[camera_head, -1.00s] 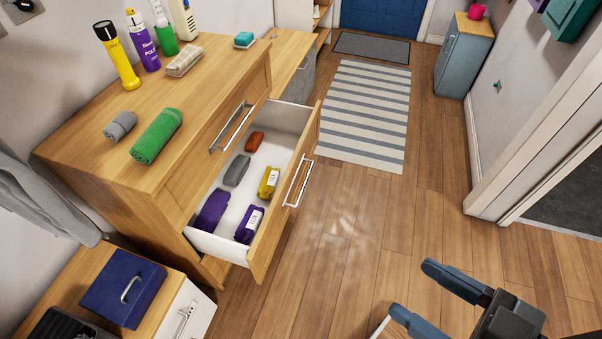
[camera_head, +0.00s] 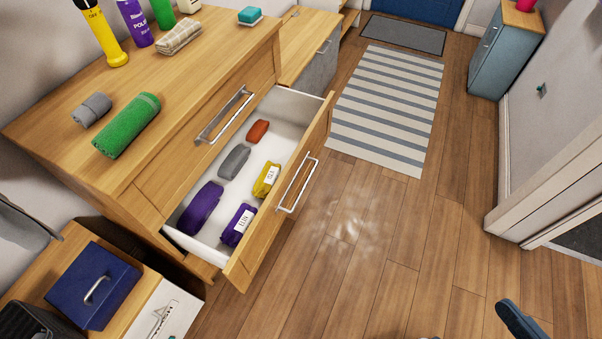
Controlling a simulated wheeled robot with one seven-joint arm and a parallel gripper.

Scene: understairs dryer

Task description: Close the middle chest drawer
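The middle chest drawer (camera_head: 252,268) is pulled well out of the wooden chest (camera_head: 70,168). Its metal bar handle (camera_head: 297,183) is on the front panel, facing right. Inside lie a purple roll (camera_head: 200,207), a purple labelled packet (camera_head: 239,225), a yellow labelled packet (camera_head: 267,180), a grey item (camera_head: 234,161) and a red-brown item (camera_head: 258,131). Only one blue finger of my gripper (camera_head: 522,322) shows at the bottom right edge, over the floor and well apart from the drawer. The rest of my gripper is out of frame.
A closed drawer with a handle (camera_head: 224,114) sits above the open one. A low cabinet with a blue box (camera_head: 93,286) stands at the lower left. A striped rug (camera_head: 390,105) lies beyond. The wooden floor right of the drawer is clear, up to a doorway (camera_head: 560,190).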

